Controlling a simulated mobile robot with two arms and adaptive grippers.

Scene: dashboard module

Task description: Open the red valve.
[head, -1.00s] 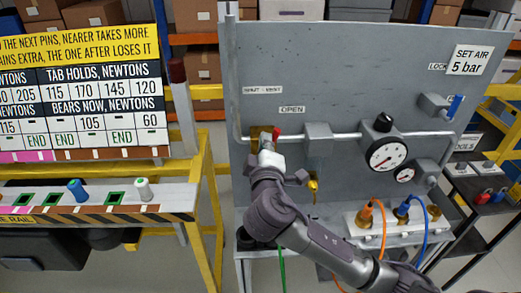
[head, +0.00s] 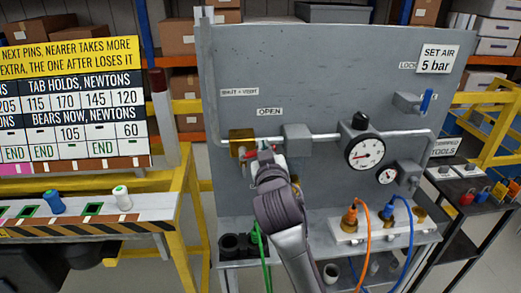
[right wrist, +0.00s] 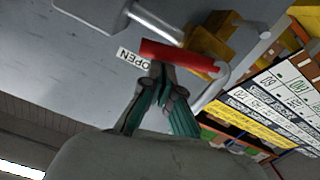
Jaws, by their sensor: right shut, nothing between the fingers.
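The red valve handle (right wrist: 178,55) is a flat bar in the right wrist view, in front of the brass valve body (right wrist: 212,38). It lies roughly along the pipe, with one end by the OPEN label (right wrist: 133,58). In the head view the brass body (head: 240,142) sits at the left of the panel's pipe, and my gripper hides most of the handle. My right gripper (right wrist: 160,75) is shut and empty, its fingertips at the handle's near side; whether they touch it I cannot tell. It also shows in the head view (head: 265,160). My left gripper is out of view.
The grey panel (head: 300,75) also carries a grey box (head: 298,138), a large gauge (head: 365,152) and a small gauge (head: 386,175). Orange (head: 363,235) and blue (head: 409,235) hoses hang below. A yellow-framed bench (head: 177,215) stands at left.

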